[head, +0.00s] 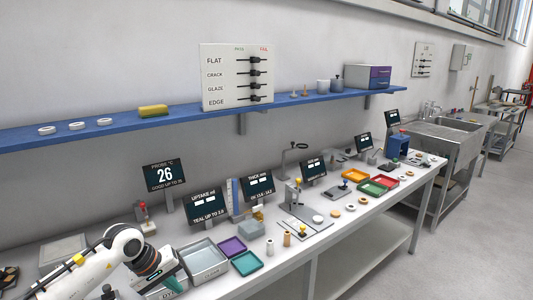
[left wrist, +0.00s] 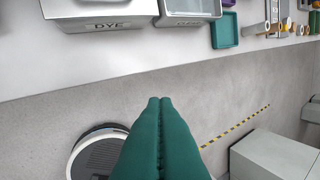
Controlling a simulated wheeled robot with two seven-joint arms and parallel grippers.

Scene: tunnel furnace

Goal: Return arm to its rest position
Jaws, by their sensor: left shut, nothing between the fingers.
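My left arm comes in at the bottom left of the head view, low over the near left end of the bench. Its gripper (head: 176,285) has teal fingers and sits beside the grey metal tray. In the left wrist view the two teal fingers of the gripper (left wrist: 160,101) are pressed together with nothing between them. They point over the grey floor, just off the front edge of the bench. My right gripper is in neither view.
The white bench (head: 330,232) carries a grey metal tray (head: 222,271), a teal tray (head: 247,263), a purple tray (head: 232,246) and several display screens. A container marked DYE (left wrist: 110,25) stands near the bench edge. A blue shelf (head: 190,118) runs along the wall.

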